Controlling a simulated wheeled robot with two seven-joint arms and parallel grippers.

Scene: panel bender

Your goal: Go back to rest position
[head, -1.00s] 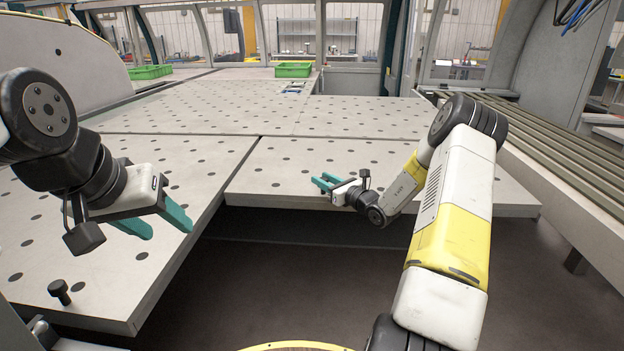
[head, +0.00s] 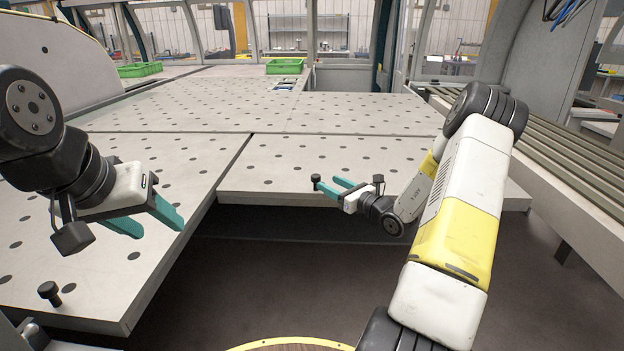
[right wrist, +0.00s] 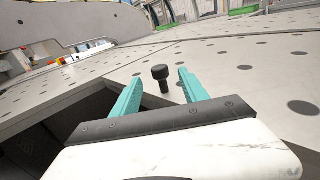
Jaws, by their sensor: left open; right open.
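My right gripper (head: 331,186) is open and empty over the near edge of the perforated middle table (head: 260,178). A black peg (head: 317,182) with a round head stands upright on the table just off its fingertips. In the right wrist view the same peg (right wrist: 162,78) shows in line with the gap between the two teal fingers (right wrist: 158,95). My left gripper (head: 160,222) is open and empty above the left table (head: 60,255). A second black peg (head: 49,292) stands near that table's front edge, below and left of the left gripper.
A dark gap lies in front of the middle table, between the left table and the slatted rail (head: 545,145) on the right. Green bins (head: 285,66) sit at the far end of the tables, with another green bin (head: 139,70) further left. The far table surface is clear.

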